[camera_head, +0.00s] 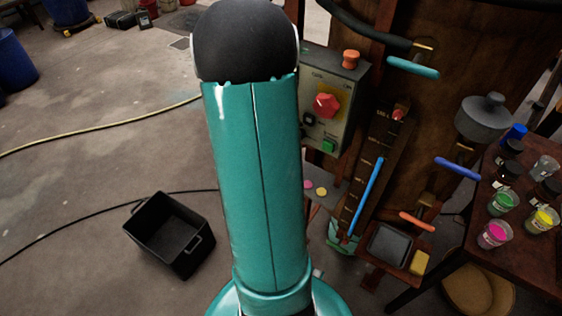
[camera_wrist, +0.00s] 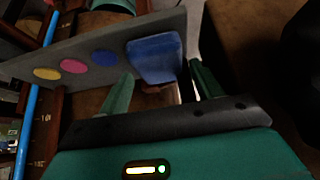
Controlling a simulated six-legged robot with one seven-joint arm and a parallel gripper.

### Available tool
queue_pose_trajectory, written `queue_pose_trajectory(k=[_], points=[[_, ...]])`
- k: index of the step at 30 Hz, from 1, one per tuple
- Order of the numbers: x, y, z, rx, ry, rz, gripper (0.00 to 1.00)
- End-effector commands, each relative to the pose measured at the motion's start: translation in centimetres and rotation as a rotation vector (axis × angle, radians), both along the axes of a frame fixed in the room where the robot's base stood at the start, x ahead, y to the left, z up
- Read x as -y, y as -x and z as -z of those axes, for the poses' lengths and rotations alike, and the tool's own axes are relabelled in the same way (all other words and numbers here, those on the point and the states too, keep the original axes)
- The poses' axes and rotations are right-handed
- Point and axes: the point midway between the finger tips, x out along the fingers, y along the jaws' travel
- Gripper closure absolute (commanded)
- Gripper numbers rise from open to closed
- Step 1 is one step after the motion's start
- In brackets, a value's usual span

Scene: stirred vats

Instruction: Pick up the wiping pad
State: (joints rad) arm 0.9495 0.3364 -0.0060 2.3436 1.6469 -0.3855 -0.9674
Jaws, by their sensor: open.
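A blue block that looks like the wiping pad (camera_wrist: 155,58) sits at the end of a grey shelf (camera_wrist: 58,60) in the wrist view. My gripper (camera_wrist: 163,75) is open, with one green finger on each side of the block's near end in the picture. I see no clear contact, and I cannot tell how deep the block lies between the fingers. In the head view my arm covers the block and my gripper; only part of the shelf (camera_head: 328,183) with pink and yellow discs shows.
Yellow, pink and blue discs mark the shelf beside the block. A control box (camera_head: 335,95), a blue rod (camera_head: 366,195) and a small tray (camera_head: 389,245) with a yellow block (camera_head: 419,263) are close by. A table of paint cups (camera_head: 495,233) stands right, a black bin (camera_head: 170,235) left.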

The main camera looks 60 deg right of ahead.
Motion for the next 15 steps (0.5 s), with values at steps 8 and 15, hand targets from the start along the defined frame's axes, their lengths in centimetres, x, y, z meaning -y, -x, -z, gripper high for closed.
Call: queue_pose_trajectory(k=[8, 15], points=[[1.06, 0.16, 1.39, 0.001, 0.0, 0.002, 0.35], [1.08, 0.13, 1.36, 0.001, 0.0, 0.003, 0.56]])
